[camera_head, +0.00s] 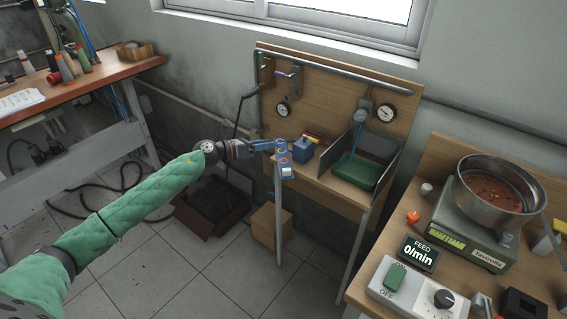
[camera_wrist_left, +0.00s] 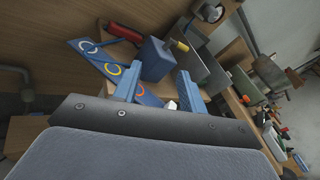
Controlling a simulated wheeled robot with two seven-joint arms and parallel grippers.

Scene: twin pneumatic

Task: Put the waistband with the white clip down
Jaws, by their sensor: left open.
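My left gripper (camera_head: 270,146) has its blue fingers apart at the left edge of the wooden workstation, over a blue board with coloured rings (camera_head: 282,158). A small white piece (camera_head: 287,171) sits at the board's near end; it may be the white clip. I cannot make out a waistband. In the left wrist view the open fingers (camera_wrist_left: 156,84) have nothing visible gripped between them. The blue board (camera_wrist_left: 92,60) shows a white, a yellow and an orange ring there, and the white piece (camera_wrist_left: 172,104) is partly hidden near the right finger. My right gripper is not in view.
A blue block (camera_head: 303,150) stands just right of the board, also in the wrist view (camera_wrist_left: 155,58). A green tray (camera_head: 357,171) lies farther right, beside a grey panel. A scale with a metal bowl (camera_head: 497,185) occupies the right bench.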

